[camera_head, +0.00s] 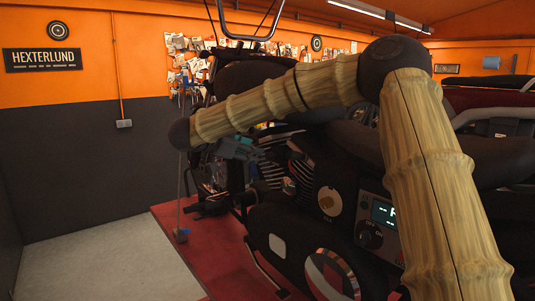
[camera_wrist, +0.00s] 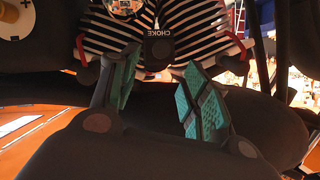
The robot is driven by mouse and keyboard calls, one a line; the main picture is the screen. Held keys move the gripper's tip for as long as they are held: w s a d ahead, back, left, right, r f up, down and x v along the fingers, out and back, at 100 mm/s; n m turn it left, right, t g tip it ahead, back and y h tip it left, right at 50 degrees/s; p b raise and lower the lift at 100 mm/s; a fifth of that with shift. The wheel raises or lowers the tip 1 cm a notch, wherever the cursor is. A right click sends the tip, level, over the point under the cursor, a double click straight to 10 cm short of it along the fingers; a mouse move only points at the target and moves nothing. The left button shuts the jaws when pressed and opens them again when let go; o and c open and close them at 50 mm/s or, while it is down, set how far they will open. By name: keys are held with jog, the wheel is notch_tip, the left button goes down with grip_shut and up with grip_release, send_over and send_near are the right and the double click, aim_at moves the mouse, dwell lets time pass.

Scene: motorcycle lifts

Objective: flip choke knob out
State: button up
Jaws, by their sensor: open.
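The choke knob (camera_wrist: 160,46) is a small black tab lettered CHOKE, in the upper middle of the wrist view. It sits in front of the striped, finned engine. My gripper (camera_wrist: 159,62) has two dark fingers with teal pads, spread apart with nothing between the pads. The tab shows just past the fingertips, roughly centred between them. I cannot tell whether they touch it. In the head view, my gripper (camera_head: 236,148) is beside the motorcycle engine, under my bamboo-like forearm. I cannot make out the choke knob there.
Engine fins (camera_head: 302,172) and dark motorcycle parts crowd around my gripper. A panel with a lit display (camera_head: 384,212) and a dial (camera_head: 368,236) is at the lower right. The motorcycle stands on a red platform (camera_head: 165,218). Grey floor (camera_head: 95,262) is clear at left.

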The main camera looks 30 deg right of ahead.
aim_at(268, 154)
jog(key=p+x, duration=0.3)
jog(key=x, duration=0.6)
grip_shut()
